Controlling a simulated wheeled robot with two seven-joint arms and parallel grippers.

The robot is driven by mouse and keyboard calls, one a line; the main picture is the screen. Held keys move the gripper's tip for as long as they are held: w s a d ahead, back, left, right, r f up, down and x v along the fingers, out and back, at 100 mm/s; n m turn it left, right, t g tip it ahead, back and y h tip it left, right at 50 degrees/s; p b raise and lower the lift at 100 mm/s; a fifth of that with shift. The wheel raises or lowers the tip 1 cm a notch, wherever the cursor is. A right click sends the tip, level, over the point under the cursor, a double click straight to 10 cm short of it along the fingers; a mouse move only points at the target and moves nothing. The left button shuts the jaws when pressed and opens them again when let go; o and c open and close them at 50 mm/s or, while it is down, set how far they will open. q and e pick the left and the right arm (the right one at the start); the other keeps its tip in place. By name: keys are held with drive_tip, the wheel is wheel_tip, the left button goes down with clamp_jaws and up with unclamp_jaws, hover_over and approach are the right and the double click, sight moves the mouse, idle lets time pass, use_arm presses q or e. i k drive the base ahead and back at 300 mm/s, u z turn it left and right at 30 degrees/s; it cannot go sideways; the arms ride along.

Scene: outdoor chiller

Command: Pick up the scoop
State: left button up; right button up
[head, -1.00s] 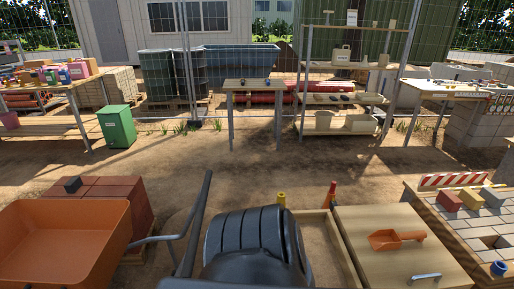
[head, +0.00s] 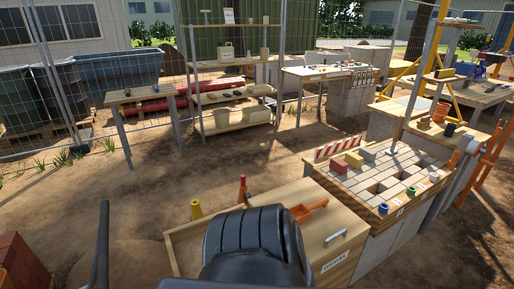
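The orange scoop (head: 309,210) lies on the light wooden lid (head: 328,222) of a low box, right of the middle in the head view. Its bowl is toward the left and its handle points up and right. A dark ribbed part of my own body covers the bottom middle of the view, close to the scoop's left side. Neither of my grippers shows in the view.
The lid has a metal handle (head: 336,238). A yellow cone-like piece (head: 196,210) and a red-orange one (head: 243,188) stand behind the box. A paver bench (head: 385,172) with coloured blocks stands to its right. Open dirt ground (head: 200,165) lies beyond.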

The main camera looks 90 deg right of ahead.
sight(301, 213)
drive_tip(key=z, duration=3.9)
